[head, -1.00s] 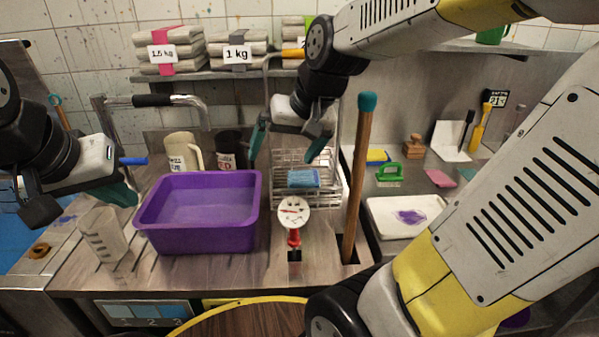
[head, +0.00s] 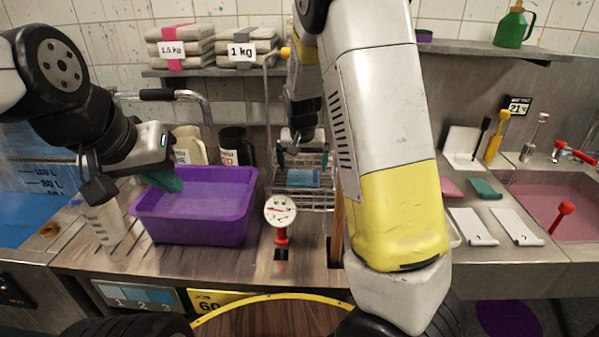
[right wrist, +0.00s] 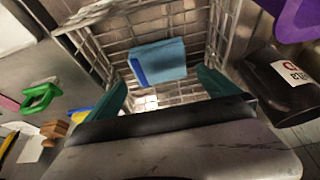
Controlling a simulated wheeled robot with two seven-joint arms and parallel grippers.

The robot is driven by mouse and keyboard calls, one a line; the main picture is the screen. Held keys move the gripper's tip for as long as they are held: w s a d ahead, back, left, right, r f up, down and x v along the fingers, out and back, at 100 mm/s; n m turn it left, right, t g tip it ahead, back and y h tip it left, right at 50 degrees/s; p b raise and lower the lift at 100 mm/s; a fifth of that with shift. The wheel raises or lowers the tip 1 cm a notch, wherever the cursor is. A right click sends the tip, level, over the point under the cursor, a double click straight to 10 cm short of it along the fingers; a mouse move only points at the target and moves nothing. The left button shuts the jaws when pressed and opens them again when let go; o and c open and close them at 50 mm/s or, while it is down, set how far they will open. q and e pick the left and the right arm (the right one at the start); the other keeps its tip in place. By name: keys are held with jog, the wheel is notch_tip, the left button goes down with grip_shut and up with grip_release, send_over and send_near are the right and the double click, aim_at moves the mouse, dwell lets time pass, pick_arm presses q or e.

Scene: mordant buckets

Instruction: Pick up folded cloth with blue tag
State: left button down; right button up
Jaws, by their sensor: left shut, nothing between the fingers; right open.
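The folded cloth (head: 303,178) is light blue and lies in the wire rack behind the dial thermometer. In the right wrist view the cloth (right wrist: 160,60) shows a darker blue strip, the tag, along its left edge. My right gripper (head: 303,158) is open and empty above the rack. In the right wrist view its two teal fingers (right wrist: 163,90) stand apart, with the cloth beyond them and between their lines; I see no contact. My left gripper (head: 168,180) is shut and empty by the left part of the purple tub (head: 190,228).
The wire rack (right wrist: 200,80) has walls around the cloth. The dial thermometer (head: 280,212) stands in front. A wooden pole (head: 338,225) rises at the right, partly hidden by my right arm. A dark jug (head: 235,148) stands left of the rack.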

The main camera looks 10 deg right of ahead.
aim_at(303, 175)
jog(key=x, duration=0.6)
jog(key=shift+w+f, duration=0.1)
jog(key=shift+f, duration=0.3)
jog(key=c, duration=1.4)
